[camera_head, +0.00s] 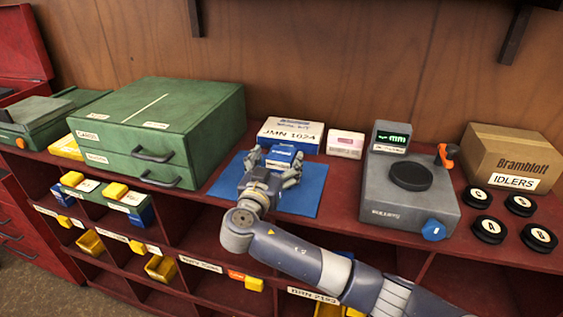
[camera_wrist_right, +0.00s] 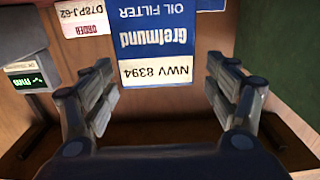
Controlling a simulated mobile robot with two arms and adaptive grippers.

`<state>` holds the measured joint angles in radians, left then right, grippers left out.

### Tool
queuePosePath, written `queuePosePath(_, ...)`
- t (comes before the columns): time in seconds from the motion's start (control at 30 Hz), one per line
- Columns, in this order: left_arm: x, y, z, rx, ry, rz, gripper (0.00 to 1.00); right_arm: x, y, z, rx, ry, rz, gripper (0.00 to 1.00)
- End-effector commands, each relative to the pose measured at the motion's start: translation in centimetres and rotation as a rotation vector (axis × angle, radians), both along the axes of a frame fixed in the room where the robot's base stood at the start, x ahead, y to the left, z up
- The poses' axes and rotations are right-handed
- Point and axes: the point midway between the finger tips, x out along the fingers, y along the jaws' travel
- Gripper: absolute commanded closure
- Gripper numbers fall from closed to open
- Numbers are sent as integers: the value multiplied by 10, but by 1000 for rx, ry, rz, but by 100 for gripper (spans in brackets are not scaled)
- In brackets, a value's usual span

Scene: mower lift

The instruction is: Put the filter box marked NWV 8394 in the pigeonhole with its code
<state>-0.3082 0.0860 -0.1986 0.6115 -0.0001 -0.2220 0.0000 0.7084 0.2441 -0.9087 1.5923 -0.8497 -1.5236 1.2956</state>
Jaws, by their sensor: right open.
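The blue and white oil filter box marked NWV 8394 (camera_wrist_right: 160,35) shows upside down in the right wrist view, its label facing the camera. In the head view a small blue box (camera_head: 284,158), which looks like the same one, is on the blue mat (camera_head: 308,201). My right gripper (camera_head: 274,172) is open, with a finger toward each side of the box. In the wrist view the gripper (camera_wrist_right: 163,78) shows a gap between each finger and the box. The pigeonholes (camera_head: 200,235) are below the counter; I cannot make out the matching code. My left gripper is out of view.
A larger white and blue box (camera_head: 290,134) stands behind the mat, with a small pink and white box (camera_head: 345,144) beside it. A green drawer cabinet (camera_head: 165,125) stands left. A grey scale (camera_head: 405,195), black discs (camera_head: 487,229) and a cardboard IDLERS box (camera_head: 515,157) stand right.

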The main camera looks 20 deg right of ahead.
Motion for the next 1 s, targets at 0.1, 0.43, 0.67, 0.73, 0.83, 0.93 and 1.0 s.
queuePosePath(0.1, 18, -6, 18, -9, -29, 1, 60, 11, -11, 4, -4, 0, -2, 20)
queuePosePath(0.43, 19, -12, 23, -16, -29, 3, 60, 26, -20, -1, 1, 0, 0, 20)
queuePosePath(0.67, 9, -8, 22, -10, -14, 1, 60, 26, -19, -1, 1, 0, 0, 43)
queuePosePath(0.73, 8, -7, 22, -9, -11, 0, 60, 26, -19, -1, 1, 0, 0, 59)
queuePosePath(0.83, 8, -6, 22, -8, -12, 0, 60, 26, -19, -1, 1, 1, 0, 77)
queuePosePath(0.93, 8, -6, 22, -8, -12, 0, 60, 26, -19, 0, 1, -3, 0, 82)
queuePosePath(1.0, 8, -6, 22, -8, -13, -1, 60, 26, -19, 0, 1, -2, 0, 82)
